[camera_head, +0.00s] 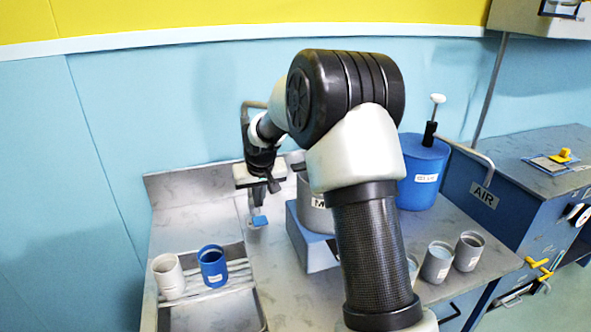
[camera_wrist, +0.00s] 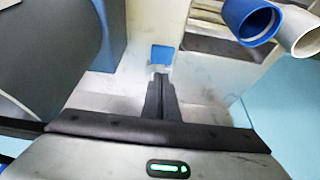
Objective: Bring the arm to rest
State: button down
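My gripper (camera_head: 258,208) hangs over the left part of the counter, beside the sink, in the head view. In the wrist view its two dark fingers (camera_wrist: 160,82) lie together and look shut, with nothing clearly between them. A small blue piece (camera_head: 260,221) shows just by the fingertips; it also shows beyond them in the wrist view (camera_wrist: 161,55). I cannot tell whether the fingers touch it. My arm is bent, its large elbow in the middle of the head view, hiding part of the counter behind it.
A white cup (camera_head: 168,276) and a blue cup (camera_head: 213,268) stand on the sink rack. Right of the gripper is a grey pot (camera_head: 314,207) on a blue base (camera_head: 312,241). Behind my arm stand a blue pump container (camera_head: 424,172) and grey cups (camera_head: 437,263). A blue wall is behind.

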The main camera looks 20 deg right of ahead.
jog(key=s+r+p, duration=0.3)
jog(key=s+r, duration=1.2)
jog(key=r, duration=0.2)
jog(key=s+r+p, duration=0.1)
jog(key=s+r, duration=0.1)
jog(key=s, duration=0.9)
jog(key=s+r+t+p, duration=0.1)
jog(key=s+r, duration=0.1)
jog(key=s, duration=1)
jog(key=shift+s, duration=0.25)
jog(key=shift+r, duration=0.1)
